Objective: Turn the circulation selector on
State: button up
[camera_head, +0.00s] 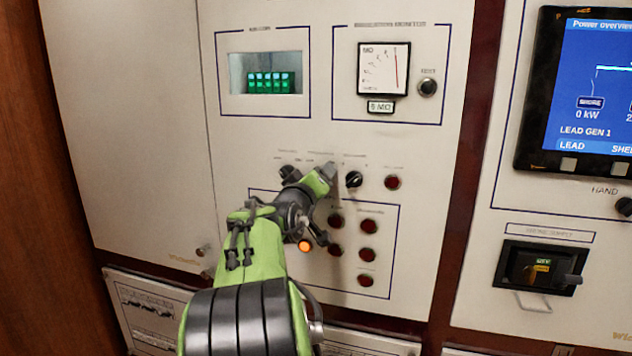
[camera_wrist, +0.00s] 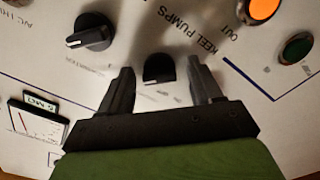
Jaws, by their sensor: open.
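A row of black rotary selectors runs across the panel. In the wrist view one black selector knob (camera_wrist: 158,69) sits between my open fingers (camera_wrist: 161,65), with a gap on each side. A white mark shows at its lower edge. A second black knob (camera_wrist: 91,32) lies to the left, its white pointer mark toward the left. In the head view my gripper (camera_head: 325,174) is at the panel and hides the middle of the row. One knob (camera_head: 290,174) shows left of it and another (camera_head: 354,180) right. Labels are too blurred to confirm which is the circulation selector.
Red buttons (camera_head: 368,254) sit below the row, with an orange lamp (camera_head: 305,246) beside my arm. A meter (camera_head: 384,68) and a green display (camera_head: 270,82) are above. A screen (camera_head: 595,95) and a breaker (camera_head: 538,268) stand right.

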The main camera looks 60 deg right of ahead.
jog(key=s+a+b, duration=0.1)
jog(key=s+a, duration=0.1)
jog(key=a, duration=1.3)
jog(key=shift+s+a, duration=0.25)
jog(key=shift+s, duration=0.05)
